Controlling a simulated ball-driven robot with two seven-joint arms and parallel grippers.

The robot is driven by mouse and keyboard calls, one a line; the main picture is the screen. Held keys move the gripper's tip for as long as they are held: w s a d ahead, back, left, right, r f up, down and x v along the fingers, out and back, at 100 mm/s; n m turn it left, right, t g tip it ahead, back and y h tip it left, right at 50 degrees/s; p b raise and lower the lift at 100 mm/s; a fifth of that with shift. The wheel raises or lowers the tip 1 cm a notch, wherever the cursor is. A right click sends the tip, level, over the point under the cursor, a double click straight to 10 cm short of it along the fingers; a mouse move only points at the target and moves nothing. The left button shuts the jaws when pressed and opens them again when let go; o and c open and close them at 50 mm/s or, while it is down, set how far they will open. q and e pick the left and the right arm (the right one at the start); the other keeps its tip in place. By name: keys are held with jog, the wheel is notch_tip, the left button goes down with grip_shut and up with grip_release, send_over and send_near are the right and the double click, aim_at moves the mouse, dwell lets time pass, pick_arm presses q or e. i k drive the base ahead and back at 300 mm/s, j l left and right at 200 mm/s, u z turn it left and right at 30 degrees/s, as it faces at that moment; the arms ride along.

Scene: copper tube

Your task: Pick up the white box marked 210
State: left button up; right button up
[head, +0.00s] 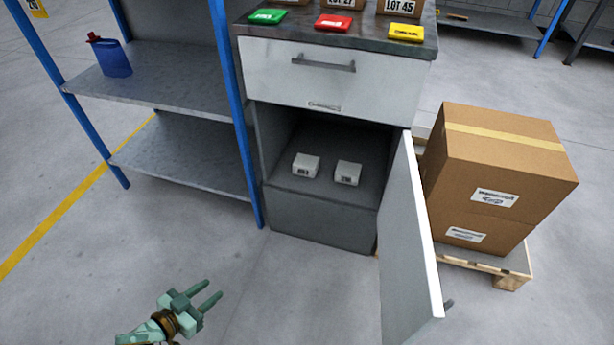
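Two small white boxes sit side by side on the floor of the open lower compartment of a grey cabinet: a left white box (306,166) and a right white box (347,173). Each has a dark printed marking on its front, too small for me to read, so I cannot tell which is 210. My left gripper (214,296) is at the lower left, over the floor, in front of the cabinet and well apart from the boxes. Its two fingers are spread with nothing between them. My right gripper is not in view.
The cabinet door (408,250) stands open toward me on the right. The drawer (325,75) above is shut. A blue-post shelf (180,80) stands left, with a blue container (116,62). Cardboard boxes (500,155) stand on a pallet (510,265) at right. Floor before the compartment is clear.

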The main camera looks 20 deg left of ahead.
aim_at(347, 173)
jog(key=i+l+u, duration=0.1)
jog(key=l+u, duration=0.3)
jog(key=i+l+u, duration=0.1)
jog(key=l+u, duration=0.7)
jog(key=k+l+u, duration=0.1)
jog(key=l+u, duration=0.3)
jog(key=k+l+u, duration=0.1)
jog(key=l+u, duration=0.65)
jog(key=l, duration=0.2)
jog(key=l+u, duration=0.3)
jog(key=l, duration=0.25)
jog(key=l+z, duration=0.15)
jog(key=z, duration=0.2)
jog(key=i+l+z, duration=0.1)
jog(key=z, duration=0.3)
jog(key=i+z, duration=0.15)
jog(key=z, duration=0.2)
